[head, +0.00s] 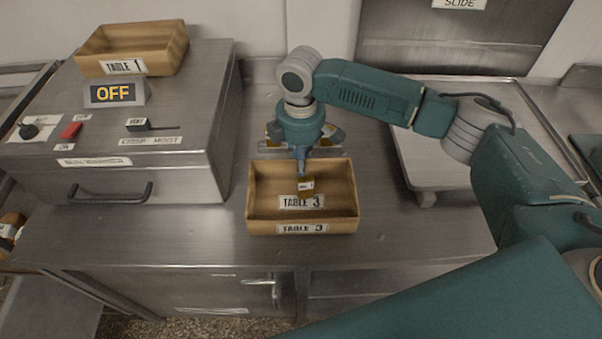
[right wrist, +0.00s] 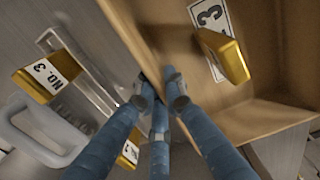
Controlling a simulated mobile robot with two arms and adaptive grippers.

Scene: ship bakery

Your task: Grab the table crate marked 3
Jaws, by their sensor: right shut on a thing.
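The wooden crate labelled TABLE 3 (head: 350,205) stands upright on the steel counter in the middle of the head view. A small gold block (head: 306,186) with a white label lies inside it; the block also shows in the right wrist view (right wrist: 238,62). My right gripper (head: 301,170) reaches down at the crate's back wall. In the right wrist view its fingers (right wrist: 158,95) are close together at the wall of the crate (right wrist: 265,115), shut on it. My left gripper is not in view.
Behind the crate, gold blocks marked NO. 3 (right wrist: 48,75) sit by a grey metal holder (right wrist: 45,135). A TABLE 1 crate (head: 165,45) stands on a steel warmer (head: 190,100) at left. A raised steel tray (head: 450,165) is at right. Counter space in front is clear.

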